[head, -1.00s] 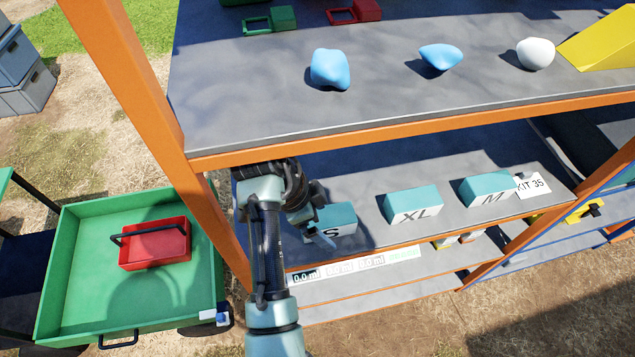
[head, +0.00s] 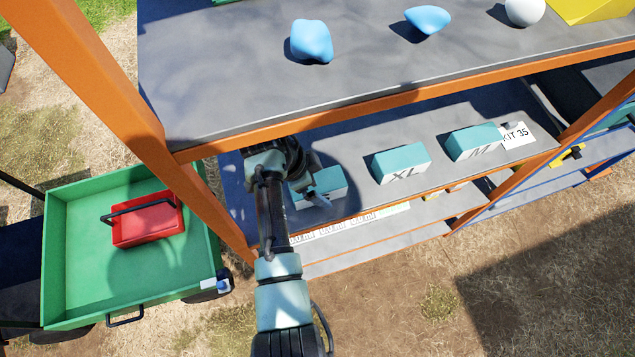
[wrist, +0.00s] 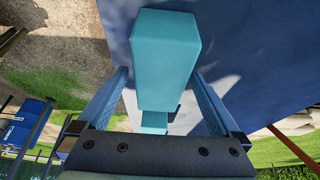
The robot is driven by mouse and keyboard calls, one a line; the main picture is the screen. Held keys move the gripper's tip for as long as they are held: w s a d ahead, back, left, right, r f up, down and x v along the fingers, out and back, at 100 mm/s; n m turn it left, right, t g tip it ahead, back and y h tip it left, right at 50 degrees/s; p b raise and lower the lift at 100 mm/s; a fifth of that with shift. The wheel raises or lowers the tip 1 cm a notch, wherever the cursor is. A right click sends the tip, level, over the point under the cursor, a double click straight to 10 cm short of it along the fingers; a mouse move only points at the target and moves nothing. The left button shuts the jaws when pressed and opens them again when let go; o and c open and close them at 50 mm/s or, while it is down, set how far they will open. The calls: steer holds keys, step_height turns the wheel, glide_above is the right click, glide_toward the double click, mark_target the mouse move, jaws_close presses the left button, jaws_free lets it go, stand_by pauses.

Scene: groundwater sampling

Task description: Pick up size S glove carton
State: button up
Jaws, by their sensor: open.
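The size S glove carton (head: 326,180) is a teal box with a white front on the lower shelf, left of the other cartons. My gripper (head: 312,190) is at its left and front in the head view and hides its letter. In the wrist view the teal carton (wrist: 166,50) lies between the two spread fingers of my open gripper (wrist: 160,75). Gaps show between the carton and both fingers near their tips. I cannot tell how far the fingers reach along its sides.
The XL carton (head: 402,163) and M carton (head: 474,142) stand to the right, apart from S. The orange upper shelf edge (head: 400,97) runs above, and an orange post (head: 110,90) stands left. A green cart (head: 70,270) holds a red caddy (head: 147,222).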

steer(key=shift+f, duration=0.35)
stand_by(0.5)
steer(key=c, duration=1.4)
steer(key=shift+c, duration=0.3)
steer(key=shift+r, duration=0.15)
